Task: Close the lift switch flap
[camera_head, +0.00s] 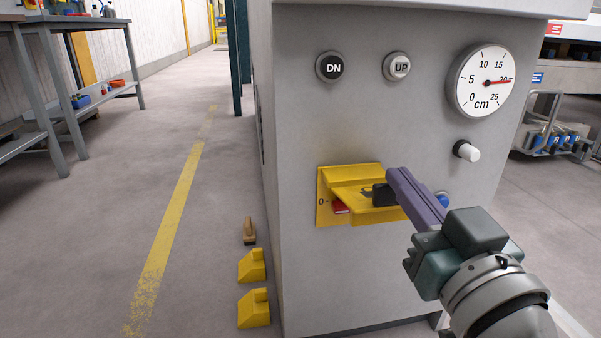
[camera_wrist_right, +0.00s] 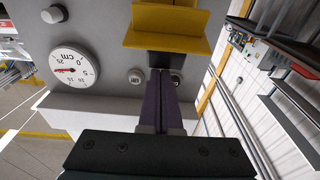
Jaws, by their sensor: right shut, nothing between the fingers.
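The yellow lift switch flap (camera_head: 352,195) sits on the grey front panel of the machine and sticks out from it, tilted. In the right wrist view the yellow flap (camera_wrist_right: 165,41) is at the top. Below it, a red part of the switch (camera_head: 340,208) and a "0" mark on the yellow backplate (camera_head: 322,214) show. My right gripper (camera_head: 380,194) has its purple fingers together, with nothing between them. Its dark tips are at the flap's right part and hide some of it; contact is unclear. The fingers also show in the wrist view (camera_wrist_right: 164,75). My left gripper is out of view.
Above the flap are the DN button (camera_head: 331,67), the UP button (camera_head: 397,66) and a dial gauge (camera_head: 483,81). A white knob (camera_head: 468,152) sticks out to the right. Yellow blocks (camera_head: 253,307) and a brush-like item (camera_head: 249,231) lie low at the left.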

